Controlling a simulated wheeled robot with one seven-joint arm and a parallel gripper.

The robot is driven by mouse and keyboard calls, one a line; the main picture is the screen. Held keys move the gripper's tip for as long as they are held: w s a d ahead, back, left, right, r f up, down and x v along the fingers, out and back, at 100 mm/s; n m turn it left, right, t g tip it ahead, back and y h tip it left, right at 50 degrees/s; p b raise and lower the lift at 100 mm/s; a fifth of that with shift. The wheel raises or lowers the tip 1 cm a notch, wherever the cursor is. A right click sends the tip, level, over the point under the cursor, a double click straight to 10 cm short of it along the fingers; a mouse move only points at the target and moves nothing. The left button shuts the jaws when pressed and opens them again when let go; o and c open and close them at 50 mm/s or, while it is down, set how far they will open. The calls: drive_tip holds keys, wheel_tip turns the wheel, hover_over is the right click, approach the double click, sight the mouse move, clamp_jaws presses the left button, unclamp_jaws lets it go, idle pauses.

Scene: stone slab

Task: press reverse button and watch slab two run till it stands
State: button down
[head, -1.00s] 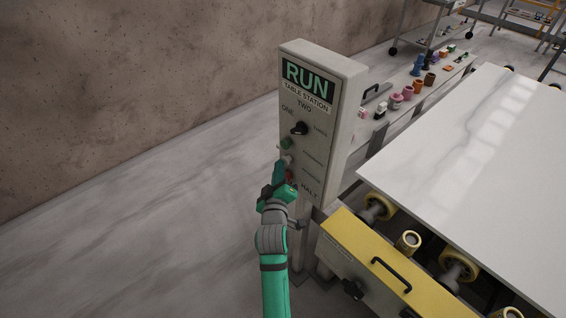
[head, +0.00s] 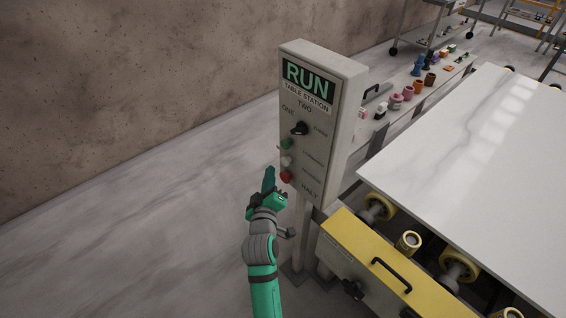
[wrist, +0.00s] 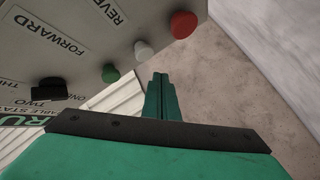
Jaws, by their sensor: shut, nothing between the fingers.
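The station panel (head: 318,120) stands upright on a post, its green sign reading RUN above TABLE STATION. Its face carries a black selector knob (head: 299,129), a green button (head: 286,144), a white button (head: 285,161) and a red button (head: 285,177). In the wrist view the FORWARD label lies near the green button (wrist: 110,72); a partly cut-off REVE label lies near the white button (wrist: 143,50). My gripper (head: 268,176) is shut and empty, just left of the panel's lower buttons and apart from them. A white slab (head: 470,150) lies on the roller table at right.
A yellow guard (head: 375,265) with a black handle and yellow rollers (head: 458,268) borders the slab's near side. A bench with several small coloured items (head: 417,88) stands behind the panel. Floor left of the panel is clear up to the wall.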

drive_tip(key=shift+s+a, duration=0.8)
drive_tip(key=shift+a, duration=0.4)
drive_tip(key=shift+d, duration=0.2)
drive_tip(key=shift+s, duration=0.15)
drive_tip(key=s+f+m+y, duration=0.1)
drive_tip(key=s+f, duration=0.3)
drive_tip(key=s, duration=0.3)
drive_tip(key=s+a+f+m+g, duration=0.1)
drive_tip(key=s+f, duration=0.3)
drive_tip(key=s, duration=0.3)
drive_tip(key=s+f+m+y, duration=0.1)
drive_tip(key=s+f, duration=0.3)
drive_tip(key=s, duration=0.3)
drive_tip(key=s+r+m, duration=0.2)
drive_tip(key=s, duration=1)
drive_tip(key=s+d+r+m, duration=0.1)
drive_tip(key=s+r+m, duration=0.1)
drive_tip(key=s, duration=1)
drive_tip(key=shift+s+d+r+m+g, duration=0.2)
drive_tip(key=shift+s+d+m+g, duration=0.1)
drive_tip(key=shift+m, duration=0.3)
